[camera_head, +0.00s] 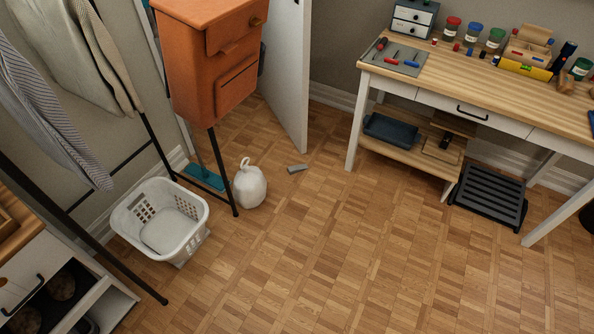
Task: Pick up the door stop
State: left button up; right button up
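A small grey wedge (297,169), which looks like the door stop, lies on the wooden floor in the head view. It is just in front of the bottom of the white door (289,75), apart from it, and to the right of a white tied bag. Nothing covers it. Neither of my grippers shows in the head view.
A white bag (249,184) and a white laundry basket (160,222) stand left of the wedge, near an orange cabinet (215,60) on thin black legs. A wooden workbench (470,80) with a black footrest (489,193) is at right. The middle floor is clear.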

aim_at(292, 170)
jog(key=i+u, duration=0.1)
jog(key=u, duration=1)
jog(key=i+l+u, duration=0.2)
jog(key=l+u, duration=0.2)
jog(key=l, duration=0.15)
jog(key=i+l+u, duration=0.1)
jog(key=l+u, duration=0.35)
jog(key=l, duration=0.15)
jog(key=l+u, duration=0.4)
jog(key=l, duration=0.25)
